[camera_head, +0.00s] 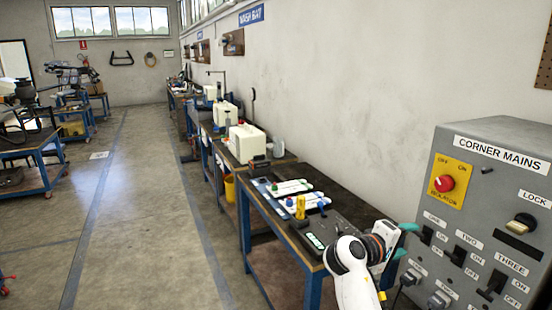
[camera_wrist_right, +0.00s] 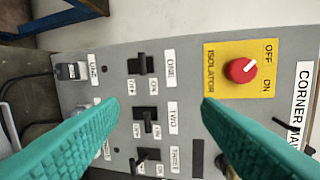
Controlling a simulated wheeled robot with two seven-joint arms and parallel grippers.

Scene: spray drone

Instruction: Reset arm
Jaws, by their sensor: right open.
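My right gripper (camera_head: 407,240) is open and empty, in front of the left side of the grey "Corner Mains" panel (camera_head: 480,150). Its teal fingers also show wide apart in the right wrist view (camera_wrist_right: 160,103), with panel switches between and beyond them. It appears apart from the panel, though the exact gap is hard to tell. The red isolator knob (camera_head: 445,183) sits on a yellow plate; the knob is also in the wrist view (camera_wrist_right: 242,70). Black switches ONE (camera_head: 427,235), TWO (camera_head: 456,255) and THREE (camera_head: 494,283) are below it. My left gripper is out of view.
A bench (camera_head: 262,205) with white trays and small bottles runs along the wall, left of my right arm. Black plugs (camera_head: 407,278) and cables are low on the panel. A lock knob (camera_head: 522,222) is at right. The floor aisle (camera_head: 150,200) is clear.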

